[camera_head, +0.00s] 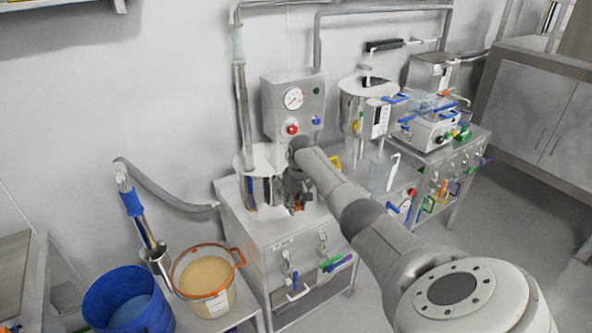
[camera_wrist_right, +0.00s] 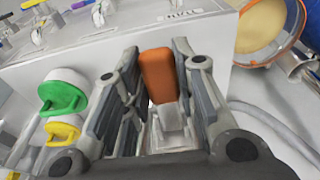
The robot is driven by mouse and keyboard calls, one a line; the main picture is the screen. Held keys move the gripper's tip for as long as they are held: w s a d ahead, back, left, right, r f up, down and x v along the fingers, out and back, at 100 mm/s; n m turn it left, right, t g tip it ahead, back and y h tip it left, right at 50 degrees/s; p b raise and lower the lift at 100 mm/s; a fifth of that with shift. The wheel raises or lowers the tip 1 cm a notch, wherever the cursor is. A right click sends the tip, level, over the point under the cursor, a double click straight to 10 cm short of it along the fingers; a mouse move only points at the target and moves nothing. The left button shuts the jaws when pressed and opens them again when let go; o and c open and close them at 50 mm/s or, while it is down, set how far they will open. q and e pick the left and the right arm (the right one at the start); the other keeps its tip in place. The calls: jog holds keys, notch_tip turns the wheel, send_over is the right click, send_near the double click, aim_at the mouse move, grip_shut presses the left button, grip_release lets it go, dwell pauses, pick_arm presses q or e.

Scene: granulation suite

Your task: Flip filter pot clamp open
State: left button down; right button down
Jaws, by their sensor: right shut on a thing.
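The steel filter pot (camera_head: 258,186) stands on the left part of the metal cabinet top in the head view, under a vertical pipe. The clamp (camera_wrist_right: 158,75) has an orange handle on a grey metal base, seen between the fingers in the wrist view. My right gripper (camera_head: 297,192) reaches down at the pot's right side. In the wrist view the right gripper (camera_wrist_right: 155,105) is shut on the clamp handle, with a finger on each side. A little orange shows below the gripper in the head view; the rest of the clamp is hidden there. My left gripper is not in view.
A control panel with a gauge (camera_head: 291,99) stands behind the pot. A second steel pot (camera_head: 362,110) is to the right. A bucket of beige material (camera_head: 206,280) and a blue bucket (camera_head: 128,302) stand at front left. Green (camera_wrist_right: 63,97) and yellow (camera_wrist_right: 62,132) parts lie left of the gripper.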

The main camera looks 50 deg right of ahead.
aim_at(297, 205)
jog(key=shift+w+d+r, duration=0.2)
jog(key=shift+w+r, duration=0.05)
jog(key=shift+r, duration=0.15)
jog(key=shift+w+d+r, duration=0.15)
jog(key=shift+w+r, duration=0.05)
jog(key=shift+r, duration=0.2)
jog(key=c, duration=1.5)
grip_release()
jog(key=shift+o, duration=1.3)
jog(key=shift+w+f, duration=0.15)
jog(key=shift+w, duration=0.1)
jog(key=shift+o, duration=0.4)
jog(key=shift+w+a+f, duration=0.1)
jog(key=shift+f, duration=0.2)
jog(key=shift+a, duration=0.1)
jog(key=shift+s+r, duration=0.3)
jog(key=shift+r, duration=0.1)
notch_tip(297, 205, up, 11)
jog(key=s, duration=0.1)
jog(key=shift+s+a, duration=0.2)
jog(key=shift+s, duration=0.15)
